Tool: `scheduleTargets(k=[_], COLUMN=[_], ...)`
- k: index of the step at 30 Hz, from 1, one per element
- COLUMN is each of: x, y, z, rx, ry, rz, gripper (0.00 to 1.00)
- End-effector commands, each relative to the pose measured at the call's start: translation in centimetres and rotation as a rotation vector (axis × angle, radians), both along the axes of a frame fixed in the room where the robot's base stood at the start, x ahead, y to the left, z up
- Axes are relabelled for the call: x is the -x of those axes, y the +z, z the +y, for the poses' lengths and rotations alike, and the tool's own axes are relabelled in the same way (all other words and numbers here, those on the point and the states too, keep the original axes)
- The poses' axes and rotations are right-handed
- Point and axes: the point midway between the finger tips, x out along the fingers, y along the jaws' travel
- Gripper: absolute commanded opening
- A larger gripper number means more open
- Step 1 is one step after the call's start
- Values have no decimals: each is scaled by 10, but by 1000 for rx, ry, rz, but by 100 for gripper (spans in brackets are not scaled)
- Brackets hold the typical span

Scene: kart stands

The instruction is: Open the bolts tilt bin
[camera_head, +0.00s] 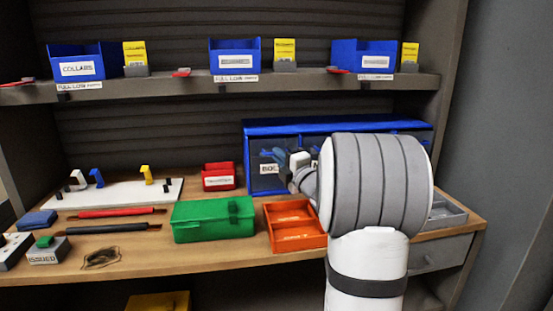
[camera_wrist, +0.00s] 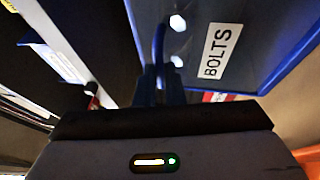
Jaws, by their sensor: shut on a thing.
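The bolts tilt bin (camera_head: 266,180) is the left bin of a blue-topped unit at the back of the bench. Its dark, see-through front carries a white label, partly hidden by my gripper in the head view. In the wrist view the bin front (camera_wrist: 258,62) shows the label "BOLTS" at upper right. My gripper (camera_wrist: 160,85) is shut on a narrow blue handle (camera_wrist: 158,42) at this bin. In the head view my arm covers most of the gripper and the bins to the right. Whether the front is tilted out is hard to tell.
An orange tray (camera_head: 296,238) and a green box (camera_head: 212,220) stand in front of the unit, close to my arm. A small red bin (camera_head: 219,177) is just left of it. A grey tray (camera_head: 446,213) is at right. A shelf (camera_head: 150,88) with blue bins runs above.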

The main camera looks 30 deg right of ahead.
Motion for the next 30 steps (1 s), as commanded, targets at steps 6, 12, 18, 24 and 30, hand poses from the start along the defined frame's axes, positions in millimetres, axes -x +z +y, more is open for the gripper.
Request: scheduleTargets(k=[6, 12, 18, 24, 30], x=[14, 30, 42, 45, 45], y=[-16, -29, -40, -42, -42], z=[3, 8, 11, 12, 12], rx=[1, -1, -2, -5, -4], ry=[-1, -2, -2, -2, -2], rz=[1, 5, 11, 16, 17], gripper=[0, 0, 0, 0, 0])
